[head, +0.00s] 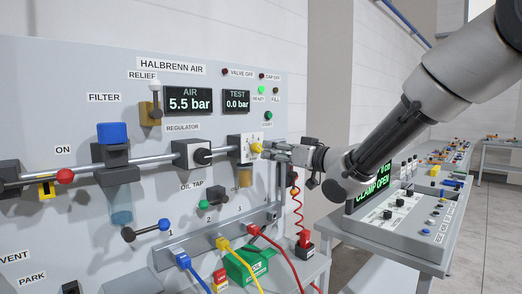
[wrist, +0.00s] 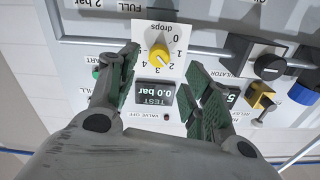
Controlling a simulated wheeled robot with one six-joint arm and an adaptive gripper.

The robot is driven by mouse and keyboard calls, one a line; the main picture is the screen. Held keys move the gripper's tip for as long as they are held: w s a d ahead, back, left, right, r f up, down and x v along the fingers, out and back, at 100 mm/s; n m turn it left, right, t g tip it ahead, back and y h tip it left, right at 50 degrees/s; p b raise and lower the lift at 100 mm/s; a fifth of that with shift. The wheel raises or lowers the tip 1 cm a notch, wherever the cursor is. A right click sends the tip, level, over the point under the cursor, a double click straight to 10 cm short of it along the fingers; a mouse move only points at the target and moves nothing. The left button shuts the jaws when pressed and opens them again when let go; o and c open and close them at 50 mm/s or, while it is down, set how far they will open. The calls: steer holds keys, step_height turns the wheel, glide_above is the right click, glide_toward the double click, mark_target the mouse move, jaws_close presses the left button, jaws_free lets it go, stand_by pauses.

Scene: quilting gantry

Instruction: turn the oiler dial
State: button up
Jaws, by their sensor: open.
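The oiler dial is a yellow knob (head: 257,147) on a white plate at the right end of the air line. In the wrist view my gripper (wrist: 162,66) is open, with one finger on each side of the knob and visible gaps between. I see no contact.
The black regulator knob (head: 203,156) is left of the dial. The TEST display (head: 236,101) reads 0.0 bar and the AIR display (head: 190,104) reads 5.5 bar. An amber bowl (head: 245,177) hangs below the dial. Coloured hoses and a control console (head: 400,225) are lower right.

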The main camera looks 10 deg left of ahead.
mark_target(260, 149)
steer(key=x, duration=0.6)
steer(key=shift+w+a+f, duration=0.1)
steer(key=shift+w+a, duration=0.15)
steer(key=shift+w, duration=0.05)
steer(key=c, duration=1)
